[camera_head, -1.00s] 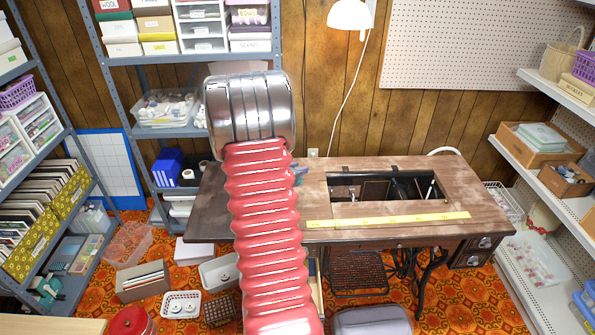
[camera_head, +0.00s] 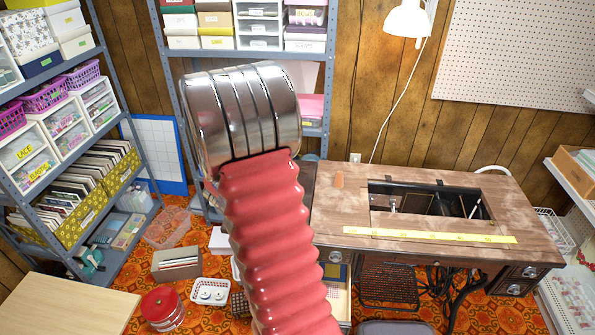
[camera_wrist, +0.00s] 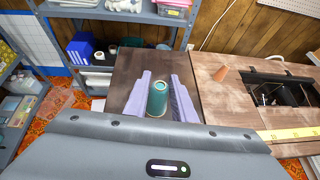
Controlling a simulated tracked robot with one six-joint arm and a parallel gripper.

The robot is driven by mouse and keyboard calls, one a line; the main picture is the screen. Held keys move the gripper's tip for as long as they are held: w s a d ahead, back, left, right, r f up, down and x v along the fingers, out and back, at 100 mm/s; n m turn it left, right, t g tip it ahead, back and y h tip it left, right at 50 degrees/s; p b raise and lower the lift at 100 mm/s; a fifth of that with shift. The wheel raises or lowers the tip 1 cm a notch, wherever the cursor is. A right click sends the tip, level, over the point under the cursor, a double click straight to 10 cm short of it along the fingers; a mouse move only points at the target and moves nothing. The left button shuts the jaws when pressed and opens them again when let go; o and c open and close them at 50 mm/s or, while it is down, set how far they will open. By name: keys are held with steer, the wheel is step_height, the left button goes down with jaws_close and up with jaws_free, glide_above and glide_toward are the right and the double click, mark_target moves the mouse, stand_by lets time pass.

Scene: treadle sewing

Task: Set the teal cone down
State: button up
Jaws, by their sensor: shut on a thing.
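The teal cone (camera_wrist: 158,98) is between the two pale purple fingers of my gripper (camera_wrist: 160,92) in the wrist view. The fingers are shut on it. Behind it is the dark left leaf (camera_wrist: 133,68) of the sewing table; I cannot tell whether the cone touches it. In the head view my red and chrome arm hides my gripper, the teal cone and most of that leaf.
A yellow ruler (camera_head: 430,235) lies along the front. The machine opening (camera_head: 425,200) is right of the cone. Metal shelving (camera_head: 165,85) stands behind.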

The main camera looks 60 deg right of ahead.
steer(key=w+a+r+n+t+y, duration=0.1)
steer(key=w+a+n+t, duration=0.15)
steer(key=a, duration=0.55)
steer(key=w+a+r+n+t+y, duration=0.1)
steer(key=w+a, duration=0.3)
steer(key=a, duration=0.4)
steer(key=w+a+r+n+t+y, duration=0.1)
steer(key=w+a+n+t+y, duration=0.15)
steer(key=a, duration=0.55)
steer(key=a+n+t+y, duration=0.1)
steer(key=a+n+y, duration=0.2)
steer(key=a, duration=1.5)
steer(key=shift+s+a+r+n, duration=0.3)
steer(key=shift+s+a+n, duration=0.1)
steer(key=shift+n, duration=0.3)
steer(key=shift+y, duration=0.25)
